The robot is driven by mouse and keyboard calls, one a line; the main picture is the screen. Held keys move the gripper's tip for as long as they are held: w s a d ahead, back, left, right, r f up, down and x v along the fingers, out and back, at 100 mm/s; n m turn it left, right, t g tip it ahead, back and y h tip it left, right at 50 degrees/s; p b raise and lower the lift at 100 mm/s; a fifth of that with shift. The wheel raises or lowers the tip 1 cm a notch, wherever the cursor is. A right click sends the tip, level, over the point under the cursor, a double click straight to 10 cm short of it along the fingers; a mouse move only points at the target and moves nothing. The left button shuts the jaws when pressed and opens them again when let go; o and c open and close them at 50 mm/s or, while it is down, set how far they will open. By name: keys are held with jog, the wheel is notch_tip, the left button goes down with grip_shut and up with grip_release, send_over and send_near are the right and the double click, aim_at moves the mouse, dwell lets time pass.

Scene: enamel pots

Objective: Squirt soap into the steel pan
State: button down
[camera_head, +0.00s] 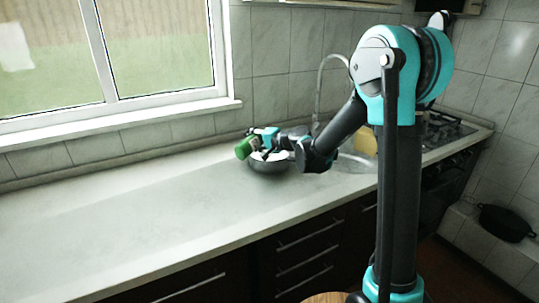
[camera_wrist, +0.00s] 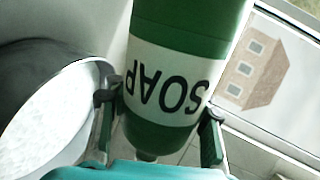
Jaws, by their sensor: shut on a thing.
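The soap bottle is green with a white label reading SOAP; it shows in the head view (camera_head: 243,149) and large in the wrist view (camera_wrist: 178,80). My gripper (camera_head: 262,143) is shut on it, with a finger on each side of the label in the wrist view (camera_wrist: 160,110). The bottle looks tilted in the head view. The steel pan (camera_head: 268,166) sits on the counter, just below my gripper and the bottle. Its dark outer wall and pale inside (camera_wrist: 45,125) fill the left of the wrist view. My gripper hides part of the pan in the head view.
The pale counter (camera_head: 150,225) is clear left of the pan. A sink with a tall tap (camera_head: 320,90) and a yellowish object (camera_head: 366,142) lie to the right. A stove (camera_head: 440,132) is farther right. A dark pot (camera_head: 505,222) stands on a low ledge.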

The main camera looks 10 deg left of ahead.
jog(key=w+d+r+n+t+b, duration=0.1)
jog(key=w+r+n+t+b, duration=0.2)
jog(key=n, duration=1)
notch_tip(320, 180, up, 2)
jog(key=shift+d+r+t+b, duration=0.1)
jog(key=shift+d+t+b, duration=0.3)
jog(key=shift+t+b, duration=0.45)
